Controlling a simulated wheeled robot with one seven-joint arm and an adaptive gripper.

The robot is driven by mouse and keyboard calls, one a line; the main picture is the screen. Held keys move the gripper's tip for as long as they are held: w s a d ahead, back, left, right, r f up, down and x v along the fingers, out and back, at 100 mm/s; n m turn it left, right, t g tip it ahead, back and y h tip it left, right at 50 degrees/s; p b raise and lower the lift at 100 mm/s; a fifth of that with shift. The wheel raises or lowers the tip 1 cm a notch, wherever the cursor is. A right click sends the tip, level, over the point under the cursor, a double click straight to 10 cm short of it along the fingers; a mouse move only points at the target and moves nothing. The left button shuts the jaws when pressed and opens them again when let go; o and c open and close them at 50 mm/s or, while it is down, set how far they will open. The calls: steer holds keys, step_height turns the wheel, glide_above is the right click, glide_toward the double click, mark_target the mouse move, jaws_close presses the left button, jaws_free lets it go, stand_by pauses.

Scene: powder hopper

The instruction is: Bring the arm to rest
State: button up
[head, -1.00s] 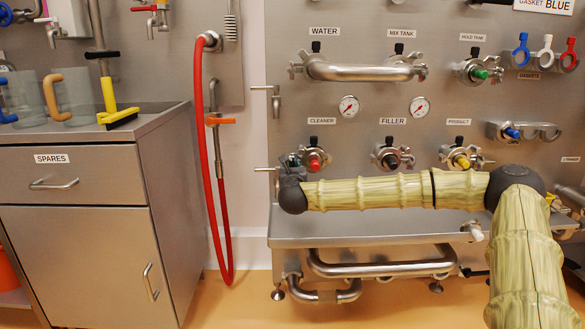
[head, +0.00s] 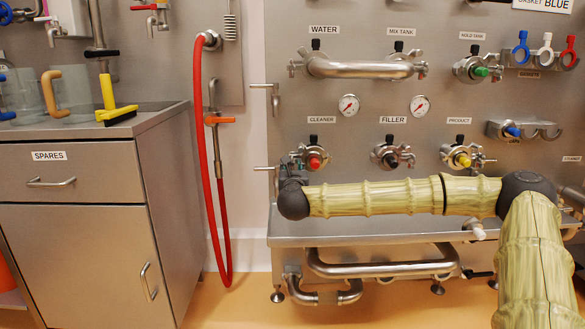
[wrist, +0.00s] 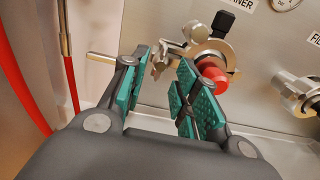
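My arm reaches across the front of the steel panel (head: 440,95) in the head view, above the steel ledge (head: 340,232). My gripper is mostly hidden behind the dark wrist joint at the arm's left end in that view. In the wrist view my gripper (wrist: 160,100) has its two green-padded fingers apart, with nothing between them. The CLEANER port (head: 313,161), with its red cap and clamp, is just beyond the gripper. In the wrist view the red cap (wrist: 212,77) shows behind the right finger, and I cannot tell whether they touch.
A red hose (head: 204,150) hangs left of the panel. The FILLER port (head: 390,157) and PRODUCT port (head: 463,157) are right of the CLEANER port. A bent pipe (head: 360,70) spans WATER and MIX TANK. A cabinet (head: 75,240) stands left; the floor between is clear.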

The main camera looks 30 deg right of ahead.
steer(key=v, duration=0.4)
steer(key=shift+s+a, duration=0.15)
steer(key=shift+s, duration=0.25)
